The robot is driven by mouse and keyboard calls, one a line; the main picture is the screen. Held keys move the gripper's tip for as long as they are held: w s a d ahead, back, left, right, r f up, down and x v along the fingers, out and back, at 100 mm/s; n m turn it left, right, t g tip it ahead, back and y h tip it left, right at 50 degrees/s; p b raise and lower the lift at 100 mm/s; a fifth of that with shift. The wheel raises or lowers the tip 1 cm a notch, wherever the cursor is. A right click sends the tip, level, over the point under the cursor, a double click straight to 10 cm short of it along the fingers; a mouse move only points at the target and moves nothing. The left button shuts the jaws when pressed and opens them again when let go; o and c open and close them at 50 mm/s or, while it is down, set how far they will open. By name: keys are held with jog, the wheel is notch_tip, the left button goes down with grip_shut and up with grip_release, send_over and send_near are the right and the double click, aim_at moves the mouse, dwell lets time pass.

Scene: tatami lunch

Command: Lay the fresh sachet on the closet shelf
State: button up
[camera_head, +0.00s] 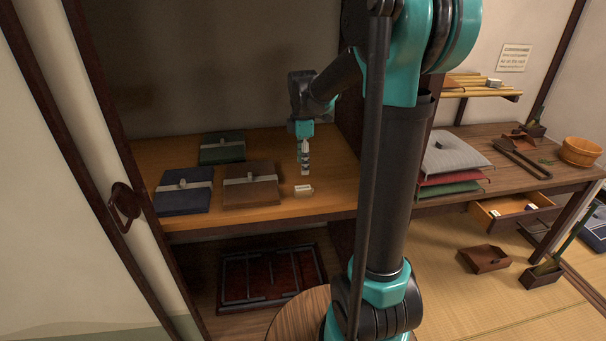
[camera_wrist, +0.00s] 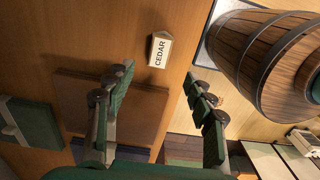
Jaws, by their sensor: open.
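A small white sachet (camera_head: 304,190) lies on the wooden closet shelf (camera_head: 325,160), near its front edge. In the wrist view the sachet (camera_wrist: 160,50) shows the word CEDAR and lies just beyond the fingertips, apart from both fingers. My gripper (camera_head: 305,172) is above the shelf, close over the sachet. In the wrist view my gripper (camera_wrist: 160,78) is open, its two green fingers wide apart with nothing between them.
Folded bundles in brown (camera_head: 250,185), navy (camera_head: 184,192) and green (camera_head: 222,147) lie left of the sachet. A dark framed tray (camera_head: 268,278) is on the level below. A wooden barrel (camera_wrist: 262,60) stands beyond the shelf edge. Right of the sachet, the shelf is bare.

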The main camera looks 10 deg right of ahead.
jog(key=s+d+f+m+t, duration=0.2)
jog(key=s+f+m, duration=0.3)
jog(key=s+m, duration=0.4)
jog(key=s+d+f+m+t, duration=0.2)
jog(key=s+f+m, duration=0.4)
jog(key=s+m, duration=0.3)
jog(key=s, duration=0.3)
jog(key=shift+s, duration=0.25)
jog(key=shift+d, duration=0.1)
jog(key=shift+c, duration=0.3)
